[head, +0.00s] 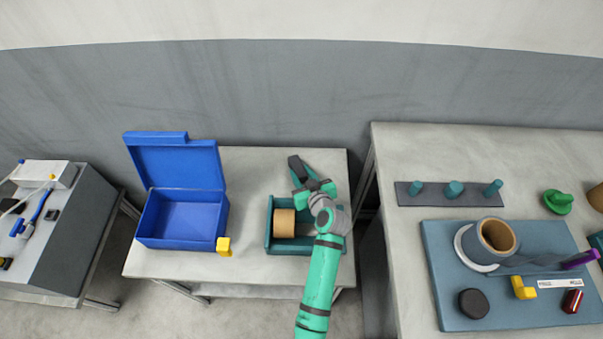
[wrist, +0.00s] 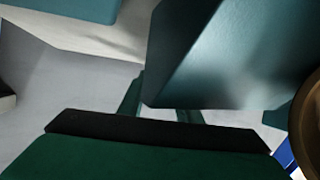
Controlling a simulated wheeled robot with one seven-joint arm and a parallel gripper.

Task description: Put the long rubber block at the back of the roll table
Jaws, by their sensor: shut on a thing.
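My gripper (head: 306,183) is above the back part of the small teal tray (head: 268,234) on the left table. A dark grey, elongated piece (head: 296,167) sticks out up and left from the jaws. It looks like the long rubber block, with the jaws shut on it, but the hand partly hides it. In the wrist view, a dark green face with a black strip (wrist: 150,130) fills the bottom; I cannot tell what it belongs to. The roll table (head: 400,145) stands at the right. Its back holds a dark strip with several teal pegs (head: 453,190).
A tan roll (head: 284,222) lies in the teal tray. An open blue case (head: 185,240) with a yellow piece (head: 223,246) stands to the left. A gap separates the tables.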

